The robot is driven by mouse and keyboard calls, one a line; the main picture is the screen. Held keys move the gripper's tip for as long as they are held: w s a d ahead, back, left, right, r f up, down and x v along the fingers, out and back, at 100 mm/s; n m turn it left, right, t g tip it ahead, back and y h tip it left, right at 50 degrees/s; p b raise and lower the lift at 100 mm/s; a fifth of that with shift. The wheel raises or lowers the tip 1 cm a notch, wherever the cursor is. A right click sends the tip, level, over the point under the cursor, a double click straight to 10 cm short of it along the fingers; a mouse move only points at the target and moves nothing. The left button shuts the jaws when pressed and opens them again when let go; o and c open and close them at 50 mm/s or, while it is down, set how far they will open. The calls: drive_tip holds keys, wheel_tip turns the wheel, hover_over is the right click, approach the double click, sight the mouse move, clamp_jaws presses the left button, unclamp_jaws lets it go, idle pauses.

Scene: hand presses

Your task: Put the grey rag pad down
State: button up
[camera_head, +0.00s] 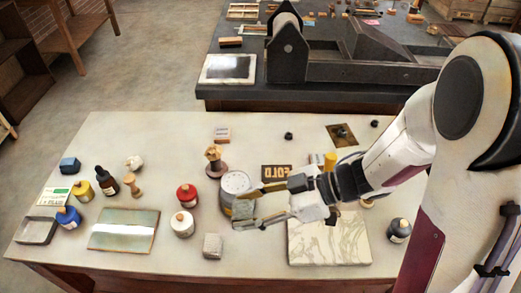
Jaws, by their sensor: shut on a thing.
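My gripper (248,209) reaches in from the right, low over the middle of the table. Its fingers are shut on a small grey block-like pad (242,212), which looks like the grey rag pad. The fingers partly cover it. It is just in front of a round can with a pale lid (235,181); I cannot tell whether the two touch or how high the pad is. A second pale grey block (212,246) rests on the table to the front left of the gripper.
A marbled slab (330,244) lies to the right, a glassy plate (124,230) to the left. Bare table (250,259) shows near the front edge. A press (287,50) stands behind.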

drive_tip(key=w+d+m+t+h, duration=0.1)
drive_tip(key=w+m+t+h, duration=0.45)
drive_tip(key=w, duration=1.25)
drive_tip(key=w+d+m+t+h, duration=0.1)
drive_tip(key=w+m+t+h, duration=0.4)
drive_tip(key=w, duration=1.2)
drive_tip(key=shift+d+f+m+t+y, duration=0.1)
drive_tip(key=shift+f+m+y, duration=0.4)
drive_tip(key=shift+f, duration=0.35)
drive_tip(key=shift+a+f+m+t+y, duration=0.15)
drive_tip(key=shift+f+m+y, duration=0.2)
drive_tip(key=shift+f+m, duration=0.4)
drive_tip(key=shift+d+f+m+t+y, duration=0.15)
drive_tip(key=shift+f+m+y, duration=0.25)
drive_tip(key=shift+f, duration=0.6)
drive_tip(key=shift+f, duration=3.1)
drive_tip(key=shift+f, duration=1.85)
drive_tip(key=shift+f, duration=0.15)
